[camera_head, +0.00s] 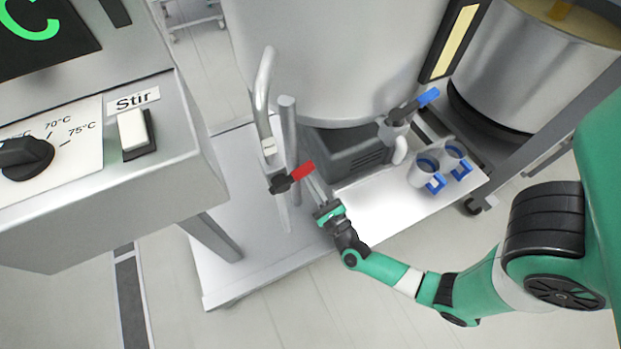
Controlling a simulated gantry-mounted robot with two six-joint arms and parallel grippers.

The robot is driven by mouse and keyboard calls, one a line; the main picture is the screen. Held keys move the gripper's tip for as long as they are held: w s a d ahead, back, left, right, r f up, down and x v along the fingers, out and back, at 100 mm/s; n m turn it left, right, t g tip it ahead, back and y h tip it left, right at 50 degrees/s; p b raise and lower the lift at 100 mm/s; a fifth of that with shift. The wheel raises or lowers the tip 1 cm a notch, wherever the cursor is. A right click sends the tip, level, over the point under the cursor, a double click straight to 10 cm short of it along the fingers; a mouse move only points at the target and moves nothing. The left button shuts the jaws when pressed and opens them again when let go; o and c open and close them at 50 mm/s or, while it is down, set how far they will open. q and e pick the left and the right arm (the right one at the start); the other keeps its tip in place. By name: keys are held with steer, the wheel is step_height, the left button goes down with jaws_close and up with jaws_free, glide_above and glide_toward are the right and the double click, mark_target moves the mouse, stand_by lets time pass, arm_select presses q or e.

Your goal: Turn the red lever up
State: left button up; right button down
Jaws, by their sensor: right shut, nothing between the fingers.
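The red lever (302,171) sits on a black valve body (281,184) on a thin vertical pipe. It points right and slightly upward in the picture. My right gripper (318,189) reaches in from the lower right. Its fingers are shut and empty, with their tips just beside the lever, below it in the picture. I cannot tell whether the fingertips touch the lever. My left gripper is not in view.
A large grey tank (335,60) stands behind the valve. A blue-handled tap (427,97) is to the right, above two cups with blue handles (424,173) on the white platform (232,255). A control box (110,195) fills the left side. A steel pot (535,65) stands at upper right.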

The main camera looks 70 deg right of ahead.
steer(key=shift+r+n+y+p, duration=0.25)
steer(key=shift+n+y+p, duration=0.1)
steer(key=shift+n, duration=0.55)
